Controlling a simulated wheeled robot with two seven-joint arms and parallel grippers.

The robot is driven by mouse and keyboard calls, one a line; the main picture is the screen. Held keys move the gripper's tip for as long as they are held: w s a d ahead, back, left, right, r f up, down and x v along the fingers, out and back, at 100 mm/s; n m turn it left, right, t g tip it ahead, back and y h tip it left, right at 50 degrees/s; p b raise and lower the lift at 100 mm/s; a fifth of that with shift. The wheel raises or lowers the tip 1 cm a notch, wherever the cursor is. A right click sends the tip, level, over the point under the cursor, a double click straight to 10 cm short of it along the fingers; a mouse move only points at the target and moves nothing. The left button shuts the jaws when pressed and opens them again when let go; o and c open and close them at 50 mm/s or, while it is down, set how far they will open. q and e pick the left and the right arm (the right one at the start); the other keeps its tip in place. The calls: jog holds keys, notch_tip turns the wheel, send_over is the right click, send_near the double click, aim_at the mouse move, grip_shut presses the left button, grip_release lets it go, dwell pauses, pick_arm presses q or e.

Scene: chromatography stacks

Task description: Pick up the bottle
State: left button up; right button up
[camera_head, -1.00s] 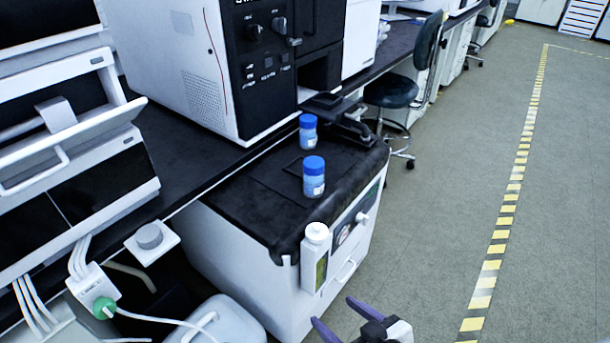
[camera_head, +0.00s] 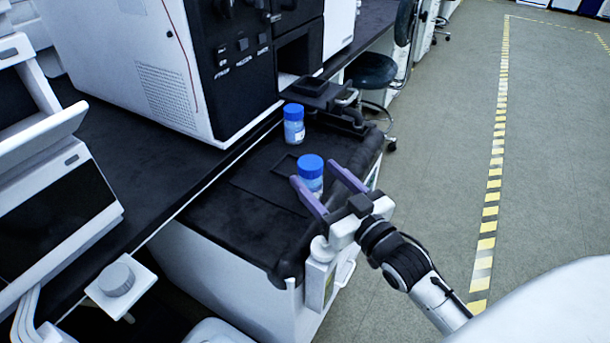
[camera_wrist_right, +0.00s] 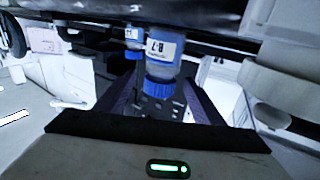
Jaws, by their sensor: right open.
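Two small clear bottles with blue caps stand upright on the black top of a low white cabinet. The nearer bottle (camera_head: 311,184) lies between the spread purple fingers of my right gripper (camera_head: 315,173) in the head view. The gripper is open; I cannot tell whether a finger touches the bottle. In the right wrist view the scene appears upside down, and the nearer bottle (camera_wrist_right: 162,55), labelled B-7, hangs cap-down between the fingers (camera_wrist_right: 158,92). The farther bottle (camera_head: 294,125) stands behind, clear of the gripper, and also shows in the wrist view (camera_wrist_right: 134,34). My left gripper is out of view.
The low cabinet (camera_head: 240,235) has a raised black edge. A large white instrument (camera_head: 150,75) stands on the bench at left. A chair (camera_head: 372,70) is beyond; open floor lies right.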

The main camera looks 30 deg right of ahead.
aim_at(301, 161)
jog(key=shift+w+a+b, duration=0.15)
jog(key=shift+w+b, duration=0.05)
jog(key=shift+w, duration=1.55)
jog(key=shift+w+a+b, duration=0.1)
jog(key=shift+w+b, duration=0.1)
jog(key=shift+w, duration=1.55)
jog(key=shift+r, duration=0.1)
jog(key=c, duration=1.3)
